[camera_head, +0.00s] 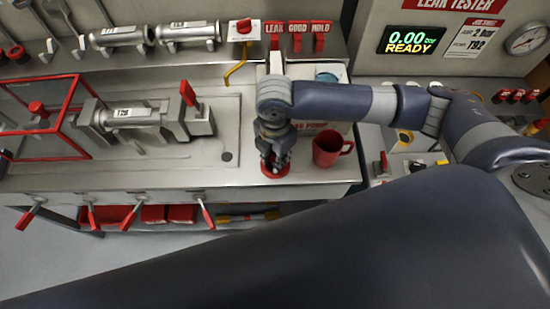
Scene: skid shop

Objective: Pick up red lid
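My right arm reaches in from the right, and its gripper (275,168) points down at the front part of the bench. A round red piece (270,172), likely the red lid, shows under and around the fingertips. The fingers and wrist hide much of it. I cannot tell whether the fingers touch it or how far apart they are. A red mug (328,148) stands just right of the gripper. My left gripper is not in view.
A vise (145,120) holds a metal part on the bench, beside a red frame (50,120). The leak tester (440,40) reads "0.00 READY". Red-tipped handles (130,215) stick out along the front edge. My large dark arm link covers the lower right.

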